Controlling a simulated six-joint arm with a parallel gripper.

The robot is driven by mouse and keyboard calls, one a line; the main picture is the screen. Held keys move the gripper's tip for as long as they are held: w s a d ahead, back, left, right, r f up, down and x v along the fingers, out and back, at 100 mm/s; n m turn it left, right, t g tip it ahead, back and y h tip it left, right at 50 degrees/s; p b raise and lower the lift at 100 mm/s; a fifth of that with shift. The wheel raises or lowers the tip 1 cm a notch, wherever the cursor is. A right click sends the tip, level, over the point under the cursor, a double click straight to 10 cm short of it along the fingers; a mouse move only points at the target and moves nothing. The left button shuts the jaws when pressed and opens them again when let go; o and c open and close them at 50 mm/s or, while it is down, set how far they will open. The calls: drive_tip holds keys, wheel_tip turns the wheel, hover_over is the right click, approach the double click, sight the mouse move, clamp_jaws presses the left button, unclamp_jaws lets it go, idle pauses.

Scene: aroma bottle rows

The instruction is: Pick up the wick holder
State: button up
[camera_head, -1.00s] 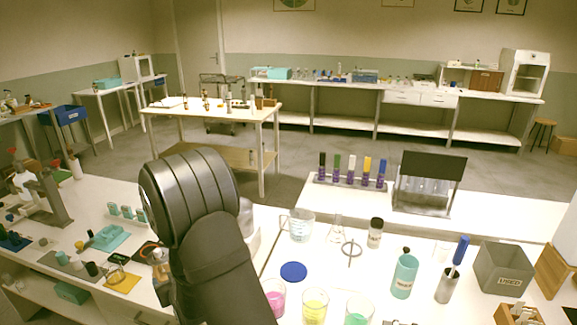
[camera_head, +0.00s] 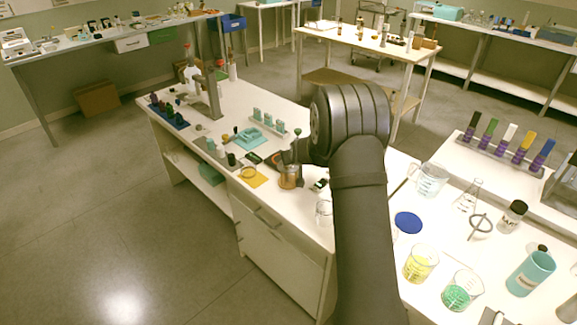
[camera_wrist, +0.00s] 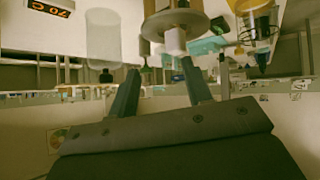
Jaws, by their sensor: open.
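I cannot tell for sure which thing is the wick holder. A round tan disc with a pale peg (camera_wrist: 175,40) shows at the top of the wrist view, just beyond my fingertips; it may be part of it. My gripper (camera_wrist: 157,68) is open, with nothing held between its two dark fingers. In the head view my own arm hides most of the gripper.
A clear glass (camera_head: 324,212) stands near the bench edge beside my arm. A teal rack (camera_head: 268,126) stands further back.

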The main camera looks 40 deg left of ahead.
drive_tip(key=a, duration=0.1)
drive_tip(key=w+a+g+h, duration=0.1)
drive_tip(key=w+a+n, duration=0.1)
drive_tip(key=shift+w+r, duration=0.2)
drive_tip(key=shift+r, duration=0.1)
drive_tip(key=shift+a+r+n+g+h, duration=0.15)
drive_tip(key=shift+a+n+g+h, duration=0.8)
drive_tip(key=shift+h, duration=0.25)
drive_tip(key=shift+s+a+r+n+g+h, duration=0.15)
drive_tip(key=shift+r+n+g+h, duration=0.25)
drive_tip(key=shift+g+h, duration=0.25)
drive_tip(key=r+h, duration=0.1)
drive_tip(key=s+d+r+n+g+h, duration=0.1)
drive_tip(key=s+r+h, duration=0.1)
drive_tip(key=shift+d+n+g, duration=0.25)
drive_tip(key=shift+n+g, duration=0.05)
drive_tip(key=shift+n, duration=0.05)
drive_tip(key=shift+d, duration=0.1)
drive_tip(key=shift+f, duration=3.65)
clamp_jaws()
